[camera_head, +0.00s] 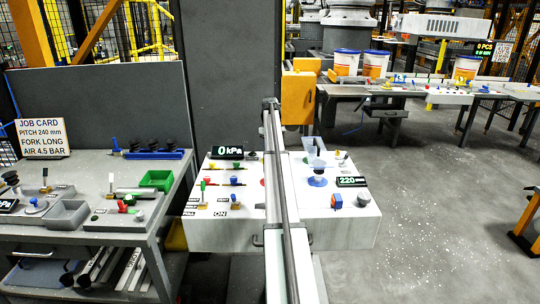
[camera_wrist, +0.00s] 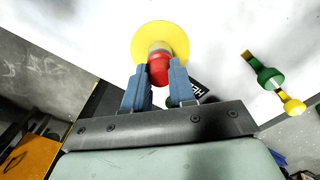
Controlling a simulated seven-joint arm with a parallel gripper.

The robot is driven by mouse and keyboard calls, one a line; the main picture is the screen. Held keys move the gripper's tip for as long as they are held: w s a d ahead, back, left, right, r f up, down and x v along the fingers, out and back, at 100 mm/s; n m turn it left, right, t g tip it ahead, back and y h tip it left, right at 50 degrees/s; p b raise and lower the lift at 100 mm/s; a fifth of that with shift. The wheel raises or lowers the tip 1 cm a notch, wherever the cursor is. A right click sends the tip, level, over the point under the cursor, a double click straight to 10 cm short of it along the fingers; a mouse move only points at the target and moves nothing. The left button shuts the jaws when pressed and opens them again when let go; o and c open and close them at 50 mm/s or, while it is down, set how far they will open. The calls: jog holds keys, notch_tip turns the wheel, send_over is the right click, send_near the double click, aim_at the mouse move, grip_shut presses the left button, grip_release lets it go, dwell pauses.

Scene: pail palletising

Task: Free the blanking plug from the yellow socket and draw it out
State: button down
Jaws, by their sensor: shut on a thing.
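The blanking plug (camera_wrist: 158,73) is red and rounded, with a grey collar behind it, in the upper middle of the wrist view. The round yellow socket (camera_wrist: 178,37) lies directly behind it, on a white surface. My gripper (camera_wrist: 158,67) has its two blue-grey fingers on either side of the red plug and is shut on it. The plug's far end is hidden, so I cannot tell how deep it sits in the socket. In the head view, I cannot make out the fingers or this plug clearly.
Green (camera_wrist: 266,78) and yellow (camera_wrist: 293,106) knobbed parts stand at the right in the wrist view. The white console (camera_head: 345,232) carries a blue suction cup (camera_head: 317,181) and several small fittings. A grey bench (camera_head: 155,213) with a green bin (camera_head: 157,180) stands left.

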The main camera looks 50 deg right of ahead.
jog(key=shift+r, duration=1.6)
jog(key=shift+r, duration=1.9)
